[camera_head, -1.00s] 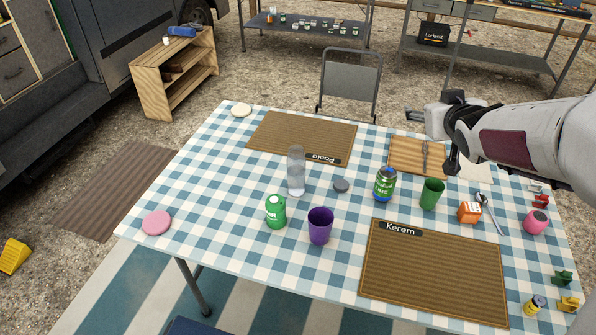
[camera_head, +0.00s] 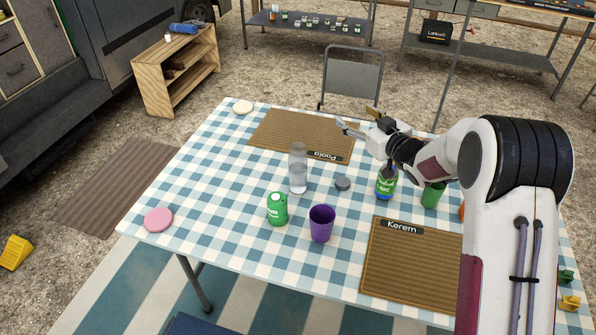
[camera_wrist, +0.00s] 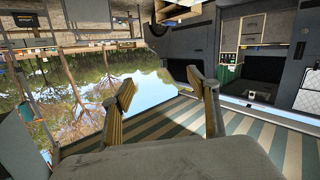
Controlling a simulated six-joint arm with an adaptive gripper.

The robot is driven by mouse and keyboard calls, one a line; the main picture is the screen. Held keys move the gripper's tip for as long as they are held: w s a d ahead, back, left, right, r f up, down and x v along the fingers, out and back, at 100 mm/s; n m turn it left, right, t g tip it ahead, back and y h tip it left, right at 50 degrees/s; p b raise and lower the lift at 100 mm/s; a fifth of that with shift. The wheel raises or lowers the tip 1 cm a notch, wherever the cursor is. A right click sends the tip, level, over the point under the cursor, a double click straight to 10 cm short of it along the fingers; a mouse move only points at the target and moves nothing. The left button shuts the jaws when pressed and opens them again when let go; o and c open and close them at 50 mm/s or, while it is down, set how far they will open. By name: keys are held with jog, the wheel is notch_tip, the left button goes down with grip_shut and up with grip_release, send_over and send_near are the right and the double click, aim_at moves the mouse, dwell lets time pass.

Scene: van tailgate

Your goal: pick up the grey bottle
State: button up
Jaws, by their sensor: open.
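A translucent grey bottle (camera_head: 298,168) stands upright on the checked tablecloth (camera_head: 210,190), near the middle of the table in the head view. My gripper (camera_head: 357,118) is open and empty, up and to the right of the bottle in that view, and apart from it. Its two spread fingers (camera_wrist: 160,84) also show in the wrist view with nothing between them. The bottle does not show in the wrist view.
A green can (camera_head: 277,209), a purple cup (camera_head: 321,223) and a small grey disc (camera_head: 342,184) stand near the bottle. A green-and-blue jar (camera_head: 386,183) and a green cup (camera_head: 433,195) are to the right. My arm hides the table's right side. The left side holds a pink disc (camera_head: 158,220).

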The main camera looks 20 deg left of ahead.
aim_at(305, 169)
jog(key=s+a+f+n+g+y, duration=0.1)
jog(key=s+a+f+g+y, duration=0.1)
jog(key=f, duration=0.4)
jog(key=s+a+f+n+g+y, duration=0.2)
jog(key=s+a+f+y, duration=0.1)
jog(key=a+f, duration=0.3)
jog(key=shift+s+a+y, duration=0.25)
jog(key=shift+a+y, duration=0.15)
jog(key=shift+a, duration=0.3)
jog(key=shift+f, duration=0.1)
jog(key=shift+f, duration=3.9)
jog(key=shift+x, duration=0.8)
jog(key=shift+w+a, duration=0.1)
jog(key=shift+a, duration=0.05)
jog(key=shift+x, duration=2.8)
jog(key=c, duration=1.5)
